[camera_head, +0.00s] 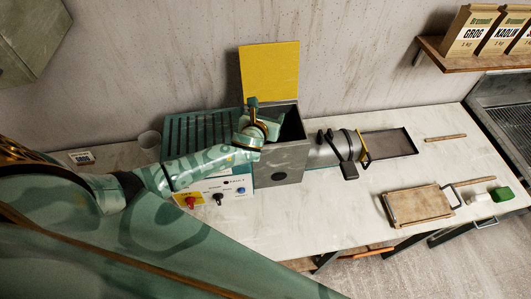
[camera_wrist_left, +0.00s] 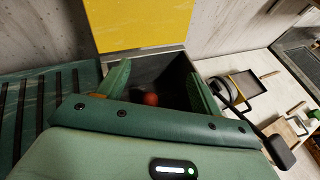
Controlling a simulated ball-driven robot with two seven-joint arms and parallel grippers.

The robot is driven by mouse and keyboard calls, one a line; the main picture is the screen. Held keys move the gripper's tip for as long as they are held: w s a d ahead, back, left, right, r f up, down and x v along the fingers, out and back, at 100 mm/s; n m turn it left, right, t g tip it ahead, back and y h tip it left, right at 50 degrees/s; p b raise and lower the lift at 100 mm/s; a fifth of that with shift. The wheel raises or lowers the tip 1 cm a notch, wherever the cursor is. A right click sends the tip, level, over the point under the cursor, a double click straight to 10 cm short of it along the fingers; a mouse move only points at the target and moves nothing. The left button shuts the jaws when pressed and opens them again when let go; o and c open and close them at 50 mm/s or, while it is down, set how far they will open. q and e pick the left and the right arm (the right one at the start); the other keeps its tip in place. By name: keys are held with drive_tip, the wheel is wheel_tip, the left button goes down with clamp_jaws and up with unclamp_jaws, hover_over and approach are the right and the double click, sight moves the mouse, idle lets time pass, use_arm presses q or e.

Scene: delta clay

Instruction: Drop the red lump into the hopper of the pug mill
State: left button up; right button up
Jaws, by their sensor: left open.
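The pug mill (camera_head: 325,152) stands on the bench with its grey box-shaped hopper (camera_head: 292,122) open at the top and the yellow lid (camera_head: 270,70) raised behind. My left gripper (camera_head: 262,125) is over the left part of the hopper opening. In the left wrist view its two green fingers (camera_wrist_left: 160,86) are spread apart over the hopper's dark inside (camera_wrist_left: 170,70). The red lump (camera_wrist_left: 151,99) shows low inside the hopper, between and beyond the fingers, apart from both. In the head view the lump is hidden. My right gripper is not in view.
A green slatted unit (camera_head: 195,130) with a control panel (camera_head: 215,193) adjoins the hopper's left side. A dark tray (camera_head: 390,143) lies at the mill's outlet. A wooden board (camera_head: 420,205), sticks and a green block (camera_head: 502,194) lie to the right. The bench front is mostly clear.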

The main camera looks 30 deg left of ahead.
use_arm(q)
drive_tip(key=v, duration=1.2)
drive_tip(key=shift+s, duration=0.35)
drive_tip(key=shift+r, duration=0.1)
